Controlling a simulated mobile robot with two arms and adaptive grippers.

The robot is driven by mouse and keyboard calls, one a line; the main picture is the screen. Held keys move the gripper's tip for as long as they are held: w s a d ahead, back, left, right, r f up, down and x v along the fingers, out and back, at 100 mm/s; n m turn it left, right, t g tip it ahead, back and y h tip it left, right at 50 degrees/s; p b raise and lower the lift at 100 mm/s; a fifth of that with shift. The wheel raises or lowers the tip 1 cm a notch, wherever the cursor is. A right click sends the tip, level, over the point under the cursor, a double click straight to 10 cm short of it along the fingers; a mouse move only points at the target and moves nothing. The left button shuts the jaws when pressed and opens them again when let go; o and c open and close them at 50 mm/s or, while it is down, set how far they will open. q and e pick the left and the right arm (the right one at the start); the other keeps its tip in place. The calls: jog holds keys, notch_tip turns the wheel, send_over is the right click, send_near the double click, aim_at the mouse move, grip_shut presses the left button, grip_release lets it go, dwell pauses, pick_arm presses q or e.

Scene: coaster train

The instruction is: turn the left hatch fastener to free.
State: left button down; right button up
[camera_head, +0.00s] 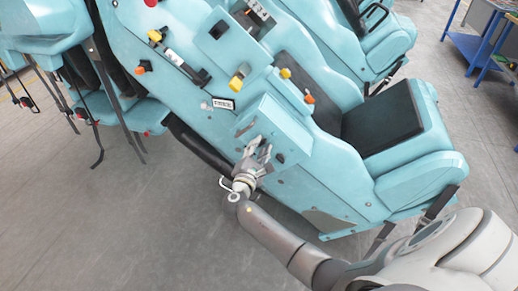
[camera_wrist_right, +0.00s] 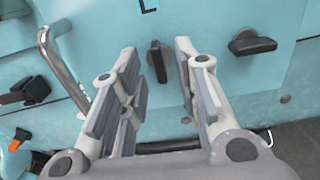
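The left hatch fastener (camera_wrist_right: 154,62) is a black knob on the light-blue hatch panel (camera_wrist_right: 215,25), under an "L" mark (camera_wrist_right: 148,5). Its grip bar stands upright. My right gripper (camera_head: 260,150) is open, with its grey fingers on either side of this fastener in the wrist view; I see gaps on both sides, and cannot judge its distance from the panel. In the head view the gripper hides the left fastener. A second black fastener (camera_wrist_right: 252,43), right of the gripper, has its bar lying sideways; it also shows in the head view (camera_head: 280,158). My left gripper is not in view.
A bent metal handle (camera_wrist_right: 62,75) stands left of the fingers. A black knob (camera_wrist_right: 28,92) and an orange button (camera_wrist_right: 14,145) are farther left. The train seat (camera_head: 380,125) is right of the panel. Open grey floor (camera_head: 120,225) lies at lower left.

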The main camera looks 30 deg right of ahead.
jog(key=v, duration=1.2)
jog(key=s+a+f+m+g+y, duration=0.1)
jog(key=s+f+g+y, duration=0.4)
jog(key=f, duration=1.1)
jog(key=s+a+f+m+y, duration=0.1)
jog(key=s+f+y, duration=0.2)
jog(key=s+f, duration=0.8)
jog(key=s+a+f+m+g+y, duration=0.1)
jog(key=s+f+m+g+y, duration=0.1)
jog(key=s+f+m, duration=0.4)
jog(key=s+a+f+m+g+y, duration=0.1)
jog(key=s+f+m+g+y, duration=0.2)
jog(key=s+f+m, duration=0.4)
jog(key=s+f, duration=0.4)
jog(key=s, duration=0.4)
jog(key=s+f, duration=0.4)
jog(key=s, duration=0.4)
jog(key=shift+a+f+g+y, duration=0.2)
jog(key=shift+f+g+y, duration=0.1)
jog(key=shift+y, duration=0.1)
